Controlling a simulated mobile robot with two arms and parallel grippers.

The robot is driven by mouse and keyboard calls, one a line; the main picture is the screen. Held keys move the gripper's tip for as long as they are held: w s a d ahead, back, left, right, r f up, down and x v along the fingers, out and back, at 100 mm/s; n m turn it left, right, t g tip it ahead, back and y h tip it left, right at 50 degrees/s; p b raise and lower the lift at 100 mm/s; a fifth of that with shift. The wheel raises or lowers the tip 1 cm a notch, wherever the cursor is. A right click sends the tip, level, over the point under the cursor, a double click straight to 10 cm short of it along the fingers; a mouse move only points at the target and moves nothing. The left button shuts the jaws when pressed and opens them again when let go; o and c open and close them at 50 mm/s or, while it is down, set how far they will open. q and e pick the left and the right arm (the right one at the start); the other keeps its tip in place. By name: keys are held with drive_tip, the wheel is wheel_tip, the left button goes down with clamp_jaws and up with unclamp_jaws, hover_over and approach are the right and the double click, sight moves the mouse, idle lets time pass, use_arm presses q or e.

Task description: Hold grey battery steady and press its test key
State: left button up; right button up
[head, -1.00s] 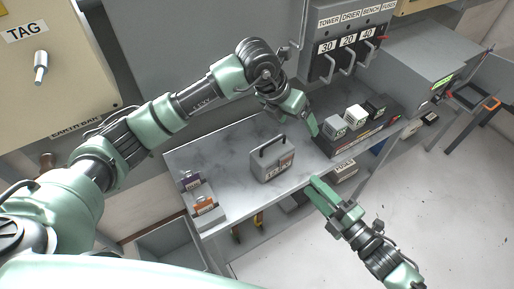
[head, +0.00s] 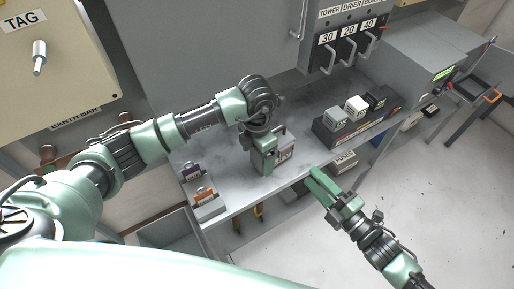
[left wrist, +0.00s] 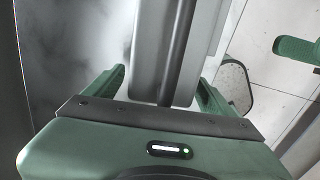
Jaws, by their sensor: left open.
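The grey battery (head: 286,150) stands on the grey bench, mostly covered by my left gripper in the head view. My left gripper (head: 267,166) points down over it. In the left wrist view the battery (left wrist: 160,40), with its dark handle running along the top, lies between the two spread green fingers (left wrist: 160,88). The fingers are open, with a gap to the battery visible on the left side. My right gripper (head: 323,183) is off the bench's front edge, right of the battery, its fingers together and empty. I cannot make out the test key.
A dark rack (head: 350,128) with several small cubes stands to the right. Lever switches (head: 345,45) hang above. The bench (head: 235,195) is clear between holder and battery.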

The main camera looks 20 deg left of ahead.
use_arm(q)
drive_tip(key=shift+f, duration=0.25)
clamp_jaws()
idle(0.5)
use_arm(e)
clamp_jaws()
use_arm(q)
drive_tip(key=shift+w, duration=0.1)
idle(1.5)
